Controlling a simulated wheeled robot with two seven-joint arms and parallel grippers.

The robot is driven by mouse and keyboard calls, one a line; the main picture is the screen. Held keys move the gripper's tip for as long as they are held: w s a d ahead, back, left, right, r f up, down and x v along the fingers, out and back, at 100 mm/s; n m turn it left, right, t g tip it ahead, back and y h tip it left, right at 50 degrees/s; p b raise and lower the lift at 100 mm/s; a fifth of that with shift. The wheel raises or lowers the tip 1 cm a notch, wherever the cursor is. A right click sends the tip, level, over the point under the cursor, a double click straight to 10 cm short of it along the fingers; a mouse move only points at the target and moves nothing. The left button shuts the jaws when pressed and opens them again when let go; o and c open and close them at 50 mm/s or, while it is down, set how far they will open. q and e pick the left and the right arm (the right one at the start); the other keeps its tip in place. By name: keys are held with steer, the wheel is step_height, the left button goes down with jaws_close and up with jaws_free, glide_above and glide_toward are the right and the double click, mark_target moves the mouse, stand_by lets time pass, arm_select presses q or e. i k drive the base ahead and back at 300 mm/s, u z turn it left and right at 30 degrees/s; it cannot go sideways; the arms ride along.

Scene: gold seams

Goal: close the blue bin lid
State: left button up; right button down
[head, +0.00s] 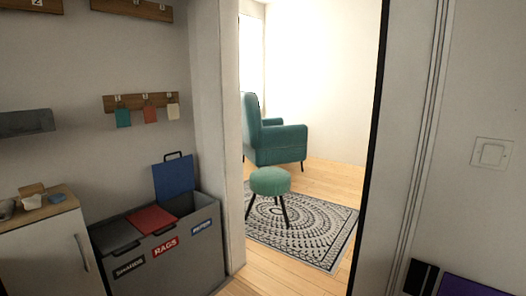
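The blue lid (174,178) stands raised and open at the right end of a grey bin unit (190,262), with a dark handle on its top edge. Below it the right compartment is open; its inside is mostly hidden. The middle red lid (152,219) and the left dark grey lid (115,236) lie shut. The front carries labels in black, red and blue; the red one reads RAGS. Neither of my grippers is in view.
A white cabinet (52,262) with small items on its wooden top stands left of the bins. A doorway at the right opens on a room with a green stool (270,181), a teal armchair (279,143) and a patterned rug (318,238). Hook boards hang on the wall.

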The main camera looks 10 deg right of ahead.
mark_target(173, 179)
steer(key=z, duration=0.15)
steer(key=k, duration=0.3)
steer(key=z, duration=0.5)
steer(key=i, duration=1.55)
steer(key=u, duration=0.9)
steer(key=i, duration=0.95)
steer(key=u, duration=1.45)
steer(key=i, duration=0.5)
steer(key=u, duration=0.45)
